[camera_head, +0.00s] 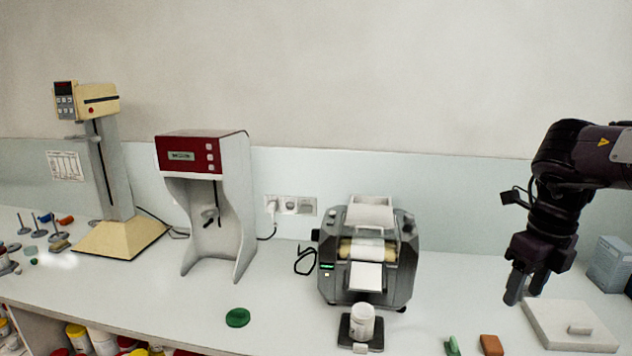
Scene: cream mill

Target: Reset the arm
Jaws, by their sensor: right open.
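My right gripper (526,287) hangs from the right arm at the right of the head view. Its fingers point down and are apart, with nothing between them. It is near the left edge of a white flat block (560,322) with a small raised piece on top; I cannot tell its exact height above the bench. My left gripper is not in view.
The white bench (285,325) holds a cream mixer stand (122,238), a red and white machine (240,190), a grey roller mill (408,270) and a white jar (362,321) on a dark base. A green lid (238,317) lies at front. A grey box (610,264) stands at right.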

